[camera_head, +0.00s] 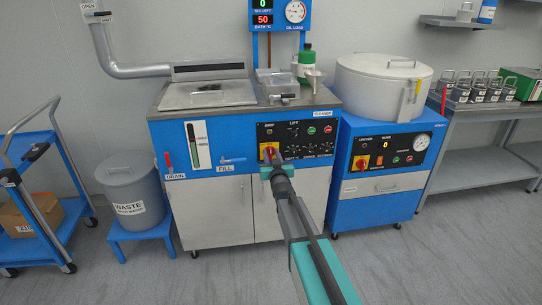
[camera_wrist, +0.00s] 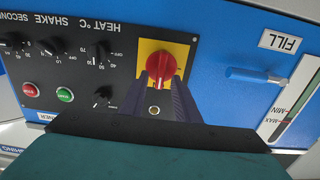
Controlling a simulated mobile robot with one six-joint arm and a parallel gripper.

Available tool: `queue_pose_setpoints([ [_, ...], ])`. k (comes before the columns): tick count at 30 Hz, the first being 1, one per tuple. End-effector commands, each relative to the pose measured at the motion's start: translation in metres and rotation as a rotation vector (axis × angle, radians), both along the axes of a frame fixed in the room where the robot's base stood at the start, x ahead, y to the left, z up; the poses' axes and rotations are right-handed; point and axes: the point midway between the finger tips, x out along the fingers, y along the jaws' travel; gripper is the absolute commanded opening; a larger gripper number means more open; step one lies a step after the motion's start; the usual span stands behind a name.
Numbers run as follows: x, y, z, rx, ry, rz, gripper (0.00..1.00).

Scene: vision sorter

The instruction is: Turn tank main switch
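The tank main switch is a red rotary knob (camera_wrist: 162,66) on a yellow plate (camera_wrist: 183,50) on the tank's black control panel. The wrist view shows it upside down. In the head view the yellow plate (camera_head: 263,147) sits at the panel's lower left, partly covered by my gripper (camera_head: 269,158). My gripper (camera_wrist: 161,80) is at the switch, with its two dark fingers on either side of the knob's near part. A gap shows between the fingers; I cannot tell whether they touch the knob. The blue tank (camera_head: 185,133) carries the panel.
To the right of the switch are dials and a green button (camera_wrist: 64,95) and a red button (camera_wrist: 30,90). A blue FILL lever (camera_head: 232,160) and a red DRAIN lever (camera_head: 168,160) are to its left in the head view. A spin dryer (camera_head: 372,205) with another red switch stands right.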

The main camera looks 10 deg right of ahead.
Motion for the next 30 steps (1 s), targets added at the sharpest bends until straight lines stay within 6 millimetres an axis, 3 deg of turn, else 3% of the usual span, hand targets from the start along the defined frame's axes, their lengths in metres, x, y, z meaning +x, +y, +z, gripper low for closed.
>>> queue_pose_setpoints([
  [7, 0.0000, -0.0004, 0.0001, 0.000, 0.000, 0.000, 0.29],
  [12, 0.0000, -0.0006, 0.0001, 0.000, 0.000, -0.001, 0.00],
  [30, -0.0002, 0.0007, -0.0013, -0.087, 0.000, -0.001, 0.00],
])
